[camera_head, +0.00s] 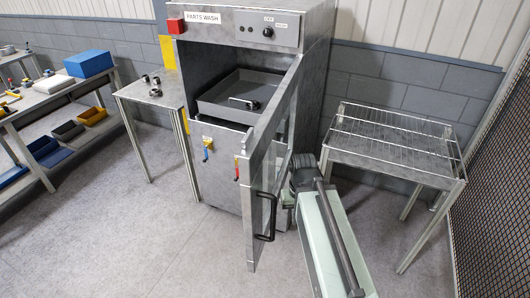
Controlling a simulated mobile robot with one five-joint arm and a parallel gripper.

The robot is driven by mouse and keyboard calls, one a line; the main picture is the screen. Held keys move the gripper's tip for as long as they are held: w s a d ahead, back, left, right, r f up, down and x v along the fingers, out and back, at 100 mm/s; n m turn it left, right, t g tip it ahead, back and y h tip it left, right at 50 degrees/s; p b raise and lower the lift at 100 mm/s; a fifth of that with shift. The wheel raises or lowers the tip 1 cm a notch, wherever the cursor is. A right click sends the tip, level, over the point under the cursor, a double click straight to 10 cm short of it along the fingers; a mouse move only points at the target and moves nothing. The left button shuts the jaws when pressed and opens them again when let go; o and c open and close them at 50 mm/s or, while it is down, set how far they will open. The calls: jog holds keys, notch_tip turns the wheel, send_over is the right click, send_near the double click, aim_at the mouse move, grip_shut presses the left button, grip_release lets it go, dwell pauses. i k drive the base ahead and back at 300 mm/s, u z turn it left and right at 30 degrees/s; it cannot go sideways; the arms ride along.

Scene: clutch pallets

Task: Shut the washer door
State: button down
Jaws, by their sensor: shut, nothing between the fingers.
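The grey metal washer (222,180) stands in the middle, labelled PARTS WASH. Its door (254,200) is open and swung out towards me, hinged on the right side of the front. The door has a window and a dark handle (268,216) on its right-hand face. My gripper (290,198) is small and partly unclear at the end of my dark arm, close to the right of the door. It looks shut and empty; I cannot tell if it touches the door.
A grey tray with a handle (218,98) sits inside the washer opening. A small table (140,90) with metal parts stands to the left. A wire-topped rack table (385,160) stands close on the right. The floor (130,230) left of the door is clear.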

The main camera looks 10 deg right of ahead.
aim_at(285, 102)
jog(key=k, duration=1.65)
jog(key=z, duration=0.65)
jog(key=i, duration=1)
jog(key=u, duration=2.7)
